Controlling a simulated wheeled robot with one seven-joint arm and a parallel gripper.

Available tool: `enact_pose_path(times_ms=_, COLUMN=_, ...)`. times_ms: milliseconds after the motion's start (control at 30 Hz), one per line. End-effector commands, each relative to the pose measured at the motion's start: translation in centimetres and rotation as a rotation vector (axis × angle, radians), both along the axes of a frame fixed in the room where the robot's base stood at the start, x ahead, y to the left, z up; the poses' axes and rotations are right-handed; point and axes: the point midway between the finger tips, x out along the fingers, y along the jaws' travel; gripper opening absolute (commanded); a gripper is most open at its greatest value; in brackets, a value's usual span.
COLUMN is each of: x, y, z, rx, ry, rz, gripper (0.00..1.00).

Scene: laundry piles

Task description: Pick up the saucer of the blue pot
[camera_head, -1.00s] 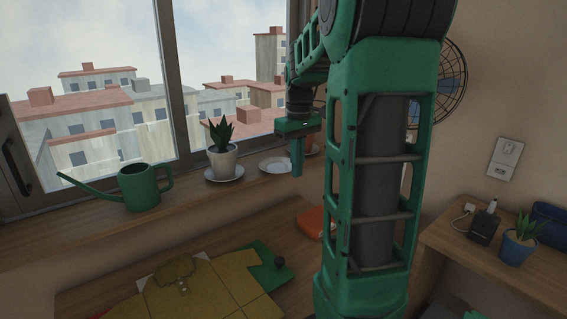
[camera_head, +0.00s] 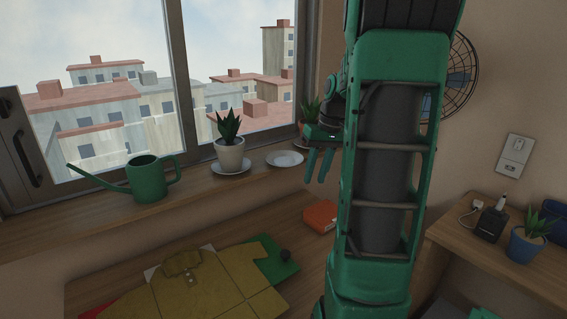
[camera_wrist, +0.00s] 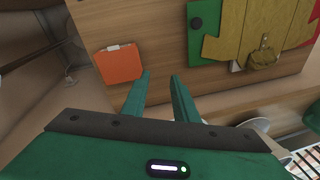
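The blue pot (camera_head: 525,248) holds a spiky plant and stands on the wooden side shelf at right; I see no saucer under it. An empty white saucer (camera_head: 285,159) lies on the windowsill, between the white potted plant and my gripper. My gripper (camera_head: 318,180) is open and empty, just right of that saucer and in front of the sill. In the wrist view the two fingers (camera_wrist: 161,76) are apart with nothing between them. A pale dish-like edge (camera_wrist: 257,124) shows at lower right there, partly hidden by my gripper.
The white pot (camera_head: 230,156) stands on its own saucer (camera_head: 231,168), beside a green watering can (camera_head: 147,180). Another plant (camera_head: 310,110) is partly hidden behind my gripper. An orange box (camera_head: 320,216) and a yellow shirt (camera_head: 200,285) lie on the table below. A fan (camera_head: 460,80) stands behind my arm.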

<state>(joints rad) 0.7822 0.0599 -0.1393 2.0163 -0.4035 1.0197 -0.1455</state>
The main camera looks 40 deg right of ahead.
Motion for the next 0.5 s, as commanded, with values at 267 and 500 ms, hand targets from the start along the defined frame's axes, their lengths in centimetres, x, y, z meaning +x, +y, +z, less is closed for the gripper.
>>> enact_pose_path(times_ms=267, x=0.8, y=-2.0, z=-1.8, rx=0.167, ry=-0.114, rz=-0.207, gripper=0.27)
enact_pose_path(times_ms=500, x=1.0, y=-3.3, z=-1.6, rx=0.351, ry=-0.235, rz=-0.388, gripper=0.27)
